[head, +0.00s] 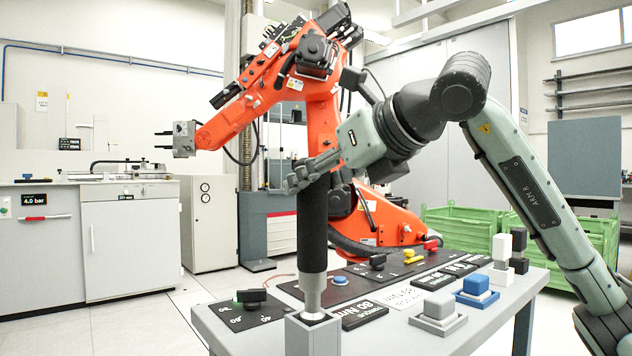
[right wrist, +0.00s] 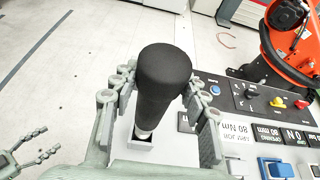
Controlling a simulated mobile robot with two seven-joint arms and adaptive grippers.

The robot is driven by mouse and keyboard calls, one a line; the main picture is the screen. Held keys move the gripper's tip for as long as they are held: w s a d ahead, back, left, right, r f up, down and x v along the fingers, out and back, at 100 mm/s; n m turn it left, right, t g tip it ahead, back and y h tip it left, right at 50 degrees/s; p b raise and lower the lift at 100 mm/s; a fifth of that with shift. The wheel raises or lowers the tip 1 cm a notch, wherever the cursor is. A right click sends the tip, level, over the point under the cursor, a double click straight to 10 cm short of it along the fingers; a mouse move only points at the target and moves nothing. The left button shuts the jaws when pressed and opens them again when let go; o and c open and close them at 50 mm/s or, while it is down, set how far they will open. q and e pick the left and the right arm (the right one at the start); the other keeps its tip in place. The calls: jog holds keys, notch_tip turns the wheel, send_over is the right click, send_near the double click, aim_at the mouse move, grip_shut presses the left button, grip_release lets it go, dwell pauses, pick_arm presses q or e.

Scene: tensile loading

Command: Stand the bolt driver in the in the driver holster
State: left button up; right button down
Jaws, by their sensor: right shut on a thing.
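The bolt driver (head: 312,232) has a long black handle and a metal lower end, and it stands upright. My right gripper (head: 302,176) is shut on the upper part of its handle. In the right wrist view the fingers lie on both sides of the driver (right wrist: 162,85). The driver holster (head: 312,338) is a grey square box at the table's front corner. The metal end is at the holster's mouth, and its tip is hidden inside. The holster's rim (right wrist: 140,144) also shows under the driver in the right wrist view. My left gripper (right wrist: 28,150) is open and empty at lower left there.
The grey table (head: 470,325) carries a dial panel (head: 245,312), a blue block (head: 477,285), a grey block (head: 438,306) and several black and white blocks on the right. A large orange robot arm (head: 320,130) stands behind. Green crates (head: 465,222) are at the back right.

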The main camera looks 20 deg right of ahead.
jog(key=shift+f+b, duration=1.05)
jog(key=shift+f, duration=0.05)
dwell(0.4)
jog(key=c, duration=0.7)
grip_release()
jog(key=shift+f, duration=0.25)
jog(key=v, duration=1.2)
jog(key=shift+s+r, duration=0.1)
jog(key=shift+r, duration=0.05)
